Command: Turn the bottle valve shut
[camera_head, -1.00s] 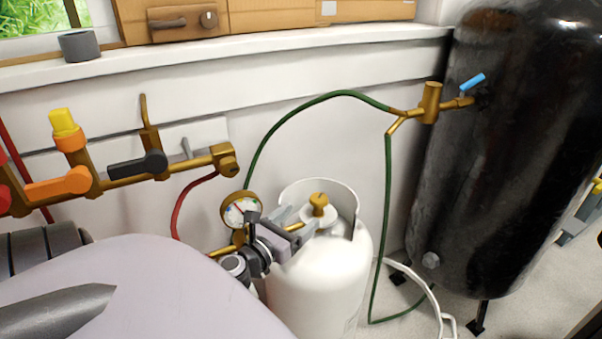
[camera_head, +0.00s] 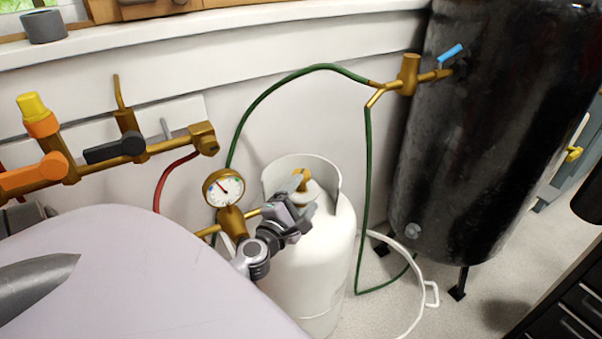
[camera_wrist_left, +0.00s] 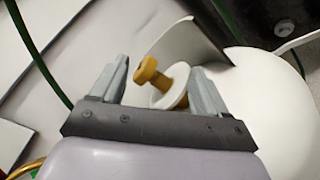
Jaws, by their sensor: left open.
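The white gas bottle (camera_head: 325,245) stands upright on the floor, with an open white collar around its top. Its brass valve (camera_head: 301,177) sits on top inside the collar. My left gripper (camera_head: 303,196) is at the valve, coming from the near left, and partly hides the valve's base. In the left wrist view the brass valve (camera_wrist_left: 149,73), with a white disc at its base, shows between the two spread grey fingers of the gripper (camera_wrist_left: 160,76). The fingers look apart from it. My right gripper is not in view.
A pressure gauge (camera_head: 223,188) stands just left of the bottle. A green hose (camera_head: 365,200) runs to a brass fitting on the black tank (camera_head: 480,150) at right. Brass pipework with an orange handle (camera_head: 35,174) is on the left wall. A white hoop (camera_head: 415,270) lies right of the bottle.

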